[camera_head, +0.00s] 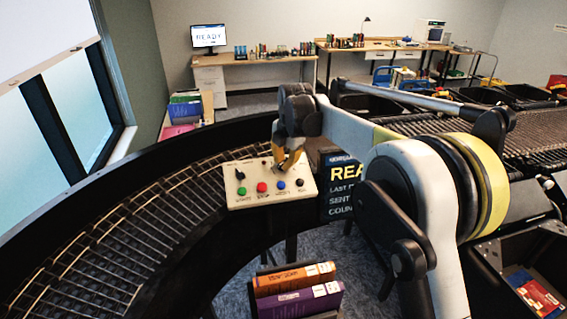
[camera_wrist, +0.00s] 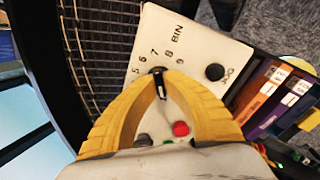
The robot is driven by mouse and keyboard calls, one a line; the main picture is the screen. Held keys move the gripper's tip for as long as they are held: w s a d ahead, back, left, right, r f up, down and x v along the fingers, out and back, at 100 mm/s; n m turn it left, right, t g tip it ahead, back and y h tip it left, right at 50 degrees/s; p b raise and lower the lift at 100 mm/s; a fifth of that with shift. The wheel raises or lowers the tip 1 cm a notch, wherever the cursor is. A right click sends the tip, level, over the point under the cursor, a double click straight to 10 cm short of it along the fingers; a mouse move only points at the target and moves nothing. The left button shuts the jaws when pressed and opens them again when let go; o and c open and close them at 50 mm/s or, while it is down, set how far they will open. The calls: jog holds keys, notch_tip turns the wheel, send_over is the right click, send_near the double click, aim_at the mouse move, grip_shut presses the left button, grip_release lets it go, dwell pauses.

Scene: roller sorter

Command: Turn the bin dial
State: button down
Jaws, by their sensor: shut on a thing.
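The cream control panel (camera_head: 245,200) stands beside the curved roller track. The bin dial (camera_wrist: 161,84) is a small black knob with a light pointer line, beside the numbers 5 to 9 and the word BIN. My gripper (camera_head: 287,168) reaches down to the panel's right half and hides the dial in the head view. In the wrist view, my gripper's yellow fingers (camera_wrist: 160,72) are closed in on both sides of the dial and grip it. The pointer's exact number is hard to tell.
A red button (camera_wrist: 180,128) and a black knob (camera_wrist: 214,72) sit close to the fingers. Orange and purple books (camera_head: 295,290) stand below the panel. A dark READY screen (camera_head: 338,190) is just right.

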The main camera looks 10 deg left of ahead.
dwell(0.3)
jog(key=c, duration=1.5)
grip_release()
jog(key=v, duration=1.2)
